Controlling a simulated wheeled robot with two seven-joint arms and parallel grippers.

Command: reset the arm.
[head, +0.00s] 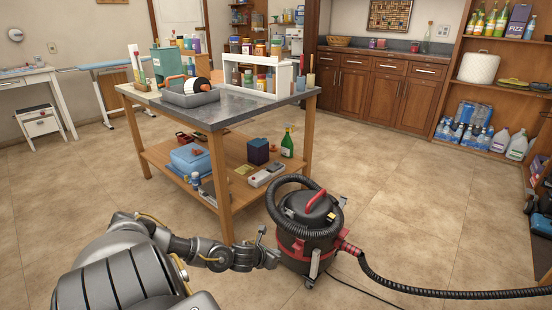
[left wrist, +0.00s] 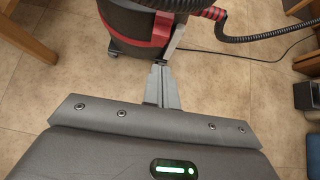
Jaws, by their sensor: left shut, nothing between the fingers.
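My left arm reaches in from the lower left in the head view. Its gripper (head: 271,257) is low, close in front of the black and red vacuum cleaner (head: 308,232). In the left wrist view the two grey fingers of the gripper (left wrist: 161,85) are together with nothing between them. They point toward the base of the vacuum cleaner (left wrist: 150,30); whether they touch it I cannot tell. Packs of bottled water (head: 468,130) stand on the low shelf at the right. My right gripper is not in view.
A workbench (head: 225,112) with a lower shelf stands behind my left arm. The black vacuum hose (head: 430,291) and a thin cable (head: 362,292) run over the floor to the right. The tiled floor (head: 410,200) between the vacuum and the shelves is clear.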

